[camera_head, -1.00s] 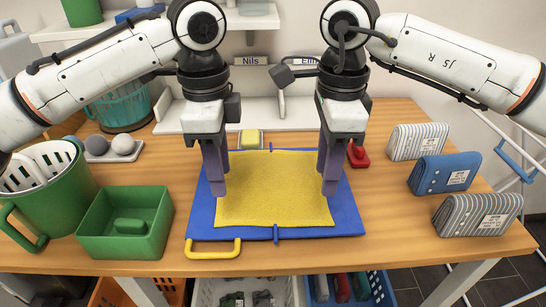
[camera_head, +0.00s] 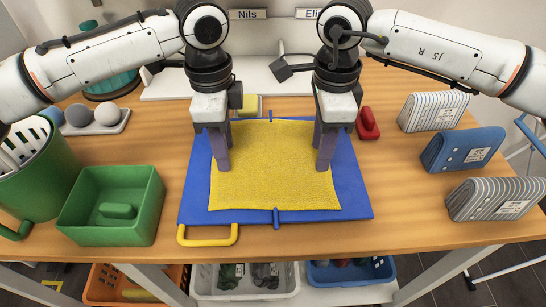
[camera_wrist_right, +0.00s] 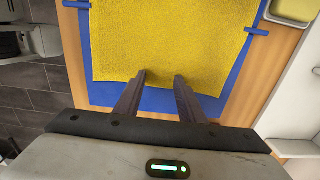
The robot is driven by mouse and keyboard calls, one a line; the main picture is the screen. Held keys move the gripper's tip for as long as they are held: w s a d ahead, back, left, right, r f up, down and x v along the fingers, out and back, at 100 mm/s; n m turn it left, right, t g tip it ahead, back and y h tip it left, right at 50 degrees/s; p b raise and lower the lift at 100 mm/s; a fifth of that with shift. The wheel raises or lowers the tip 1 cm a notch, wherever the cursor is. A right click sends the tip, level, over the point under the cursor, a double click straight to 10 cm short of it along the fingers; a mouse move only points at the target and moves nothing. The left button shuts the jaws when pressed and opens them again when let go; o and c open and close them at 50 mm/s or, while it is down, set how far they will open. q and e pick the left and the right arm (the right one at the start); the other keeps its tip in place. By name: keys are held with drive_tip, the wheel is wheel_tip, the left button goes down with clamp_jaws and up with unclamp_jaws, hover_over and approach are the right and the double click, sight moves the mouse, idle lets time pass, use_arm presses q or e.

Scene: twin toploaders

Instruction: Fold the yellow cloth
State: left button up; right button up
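The yellow cloth (camera_head: 272,185) lies flat and unfolded on a blue board (camera_head: 352,190) with a yellow handle (camera_head: 208,236). It also shows in the right wrist view (camera_wrist_right: 165,40). My left gripper (camera_head: 222,168) is over the cloth's left part, fingers pointing down. It looks like the right one, fingers apart. My right gripper (camera_head: 323,168) is over the cloth's right part. In the right wrist view its fingers (camera_wrist_right: 160,77) are apart near a cloth edge, with nothing between them. I cannot tell whether the fingertips touch the cloth.
A green bin (camera_head: 112,235) and a green basket (camera_head: 40,180) stand left. A tray with several balls (camera_head: 107,115) is behind them. A red object (camera_head: 367,124) and a yellow-topped item (camera_head: 246,105) are behind the board.

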use_arm(q)
drive_tip(key=shift+f, duration=0.15)
use_arm(e)
drive_tip(key=shift+f, duration=0.15)
use_arm(q)
drive_tip(key=shift+f+b, duration=0.15)
drive_tip(key=shift+b, duration=0.15)
use_arm(e)
drive_tip(key=shift+f, duration=0.2)
use_arm(q)
drive_tip(key=shift+c, duration=0.9)
use_arm(e)
drive_tip(key=shift+r, duration=0.15)
drive_tip(key=shift+c, duration=0.9)
use_arm(q)
clamp_jaws()
use_arm(e)
clamp_jaws()
